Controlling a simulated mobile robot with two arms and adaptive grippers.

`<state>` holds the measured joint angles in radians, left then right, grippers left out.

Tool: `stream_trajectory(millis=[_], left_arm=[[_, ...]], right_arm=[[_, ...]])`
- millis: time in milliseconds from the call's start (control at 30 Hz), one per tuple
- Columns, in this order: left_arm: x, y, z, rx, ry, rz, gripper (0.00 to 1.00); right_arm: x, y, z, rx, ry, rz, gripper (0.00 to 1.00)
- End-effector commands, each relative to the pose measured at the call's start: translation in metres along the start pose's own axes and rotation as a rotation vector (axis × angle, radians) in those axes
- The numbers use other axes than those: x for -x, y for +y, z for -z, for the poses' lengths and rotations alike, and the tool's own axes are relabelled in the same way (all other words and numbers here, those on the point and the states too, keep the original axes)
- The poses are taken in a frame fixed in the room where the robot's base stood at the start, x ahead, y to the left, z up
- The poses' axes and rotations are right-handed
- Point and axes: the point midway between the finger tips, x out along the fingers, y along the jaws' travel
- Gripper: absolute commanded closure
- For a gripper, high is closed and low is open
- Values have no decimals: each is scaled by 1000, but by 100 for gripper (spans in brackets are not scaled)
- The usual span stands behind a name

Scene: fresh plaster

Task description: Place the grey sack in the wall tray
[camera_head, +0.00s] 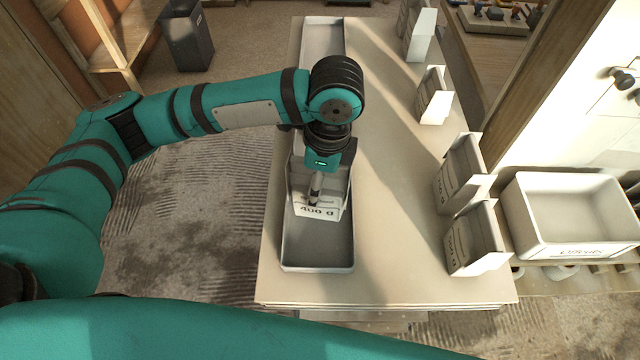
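A grey sack (301,183) with a white label reading "400 g" stands at the near part of a long shallow tray (318,262) along the table's left side. My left gripper (315,196) points down at the sack, its fingers overlapping it just above the label. The fingers show as one narrow shape, so I cannot tell whether they grip it. The sack appears to be within the tray's outline; whether it touches the tray floor is hidden. My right gripper is not in view.
Several similar sacks stand along the table's right side, including one at the near right (468,240). A white bin (570,250) stands to their right. The middle of the table (395,210) is clear. A dark bin (187,38) stands on the floor at far left.

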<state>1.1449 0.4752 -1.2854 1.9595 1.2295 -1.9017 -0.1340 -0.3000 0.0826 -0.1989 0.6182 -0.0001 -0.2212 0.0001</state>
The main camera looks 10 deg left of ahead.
Motion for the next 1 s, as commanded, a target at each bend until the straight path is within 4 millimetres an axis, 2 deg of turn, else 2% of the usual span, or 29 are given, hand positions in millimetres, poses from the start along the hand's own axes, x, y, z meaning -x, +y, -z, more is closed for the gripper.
stream_trajectory(millis=[33, 100, 300, 400, 533, 667, 1000], left_arm=[[-4, -1, 15, -155, 3, 21, 95], [-8, -3, 32, -386, 2, 49, 95], [-14, -6, 77, -966, 2, 121, 95], [-16, -5, 92, -1172, 1, 145, 95], [-17, -5, 104, -1338, 1, 165, 95], [-18, -11, 101, -1399, -1, 170, 95], [-31, -66, 40, -1399, -3, 169, 95]], right_arm=[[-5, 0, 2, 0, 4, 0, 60], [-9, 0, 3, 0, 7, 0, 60], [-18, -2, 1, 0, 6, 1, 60], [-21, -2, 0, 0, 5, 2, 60], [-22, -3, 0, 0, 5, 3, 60], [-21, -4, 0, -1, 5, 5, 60], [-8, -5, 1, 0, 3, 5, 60]])
